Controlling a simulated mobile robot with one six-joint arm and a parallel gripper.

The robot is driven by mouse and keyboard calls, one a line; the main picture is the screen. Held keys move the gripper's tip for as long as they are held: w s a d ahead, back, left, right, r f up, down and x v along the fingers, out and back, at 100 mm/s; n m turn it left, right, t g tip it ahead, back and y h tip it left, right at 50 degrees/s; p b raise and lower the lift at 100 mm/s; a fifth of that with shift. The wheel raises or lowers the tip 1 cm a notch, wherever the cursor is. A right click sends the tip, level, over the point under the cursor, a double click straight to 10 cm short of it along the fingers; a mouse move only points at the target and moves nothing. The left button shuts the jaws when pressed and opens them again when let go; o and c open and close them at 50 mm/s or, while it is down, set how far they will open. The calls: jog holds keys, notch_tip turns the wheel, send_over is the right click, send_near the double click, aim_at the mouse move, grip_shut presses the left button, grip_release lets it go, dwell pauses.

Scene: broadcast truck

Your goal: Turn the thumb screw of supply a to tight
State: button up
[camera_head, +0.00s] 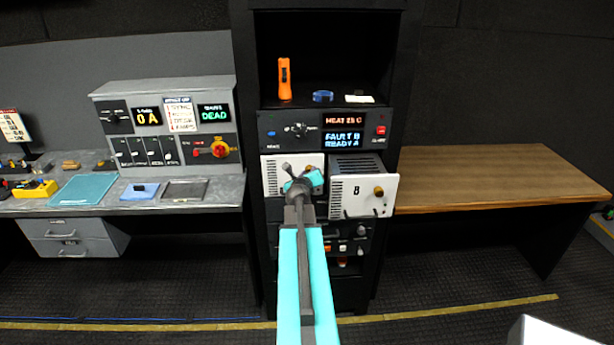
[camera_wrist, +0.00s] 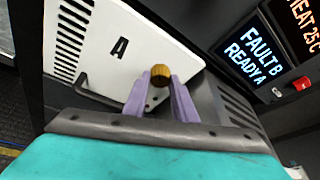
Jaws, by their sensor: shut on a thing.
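Supply a is the white-faced module marked "A" (camera_wrist: 119,48), seated in the rack; in the head view its white face (camera_head: 271,178) is partly hidden by my arm. Its brass thumb screw (camera_wrist: 160,75) sits between my two purple fingertips in the wrist view. My gripper (camera_wrist: 160,84) is shut on the thumb screw. In the head view the gripper (camera_head: 301,180) is in front of supply a and hides the screw. A display (camera_head: 343,138) above reads "FAULT B" and "READY A".
Supply B (camera_head: 357,196) sticks out of the rack just right of supply a, with its own brass screw (camera_head: 378,192). An orange tool (camera_head: 284,79) stands on the shelf above. A wooden table (camera_head: 480,178) is at right and a grey console desk (camera_head: 225,190) at left.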

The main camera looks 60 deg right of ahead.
jog(key=shift+s+d+r+m+y, duration=0.2)
jog(key=shift+m+y, duration=0.2)
jog(key=shift+m, duration=0.3)
jog(key=shift+m+t, duration=0.4)
jog(key=shift+m, duration=0.1)
jog(key=o, duration=1)
jog(key=shift+f, duration=0.1)
jog(key=shift+o, duration=0.2)
jog(key=shift+a, duration=0.1)
jog(key=shift+a, duration=0.1)
